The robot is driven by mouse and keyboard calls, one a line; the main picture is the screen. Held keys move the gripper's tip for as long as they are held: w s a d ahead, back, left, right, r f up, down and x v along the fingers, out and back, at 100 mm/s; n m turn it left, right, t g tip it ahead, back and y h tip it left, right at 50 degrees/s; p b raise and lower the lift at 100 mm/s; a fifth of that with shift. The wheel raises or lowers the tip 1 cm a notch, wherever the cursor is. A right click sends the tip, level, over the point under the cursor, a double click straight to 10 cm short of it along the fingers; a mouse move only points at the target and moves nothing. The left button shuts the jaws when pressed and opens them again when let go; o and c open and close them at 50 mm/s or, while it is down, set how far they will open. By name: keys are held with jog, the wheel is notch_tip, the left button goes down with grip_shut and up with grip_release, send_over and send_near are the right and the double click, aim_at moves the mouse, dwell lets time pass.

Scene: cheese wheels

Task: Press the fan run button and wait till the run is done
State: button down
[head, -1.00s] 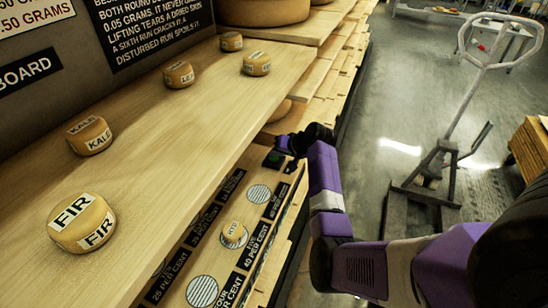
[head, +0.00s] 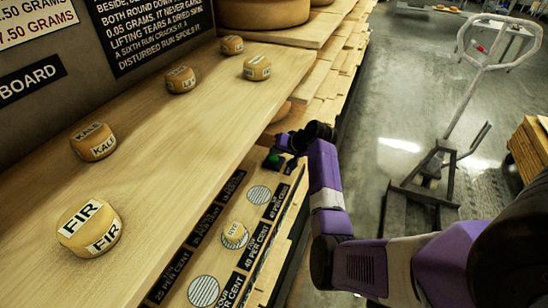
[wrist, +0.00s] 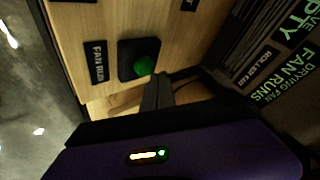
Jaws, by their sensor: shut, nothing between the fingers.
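The fan run button is a green dome on a black square housing. In the wrist view the button (wrist: 144,67) sits beside a black FAN RUN label (wrist: 97,62). In the head view it is the small green spot (head: 273,160) at the far end of the lower shelf. My gripper (wrist: 158,92) is shut and empty, its dark fingertips close beside the button housing. In the head view my gripper (head: 284,146) is just above the button, partly hidden by its own wrist. I cannot tell whether the fingertips touch the button or whether it is pressed in.
A small cheese wheel (head: 234,235) stands on a striped disc on the lower shelf. The upper shelf holds the FIR wheel (head: 89,227), the KALE wheel (head: 93,142) and several more. A hand truck (head: 440,165) stands on the open floor at right.

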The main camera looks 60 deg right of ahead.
aim_at(276, 159)
notch_tip(276, 159, up, 5)
jog(key=p, duration=0.4)
jog(key=shift+p, duration=0.3)
dwell(0.7)
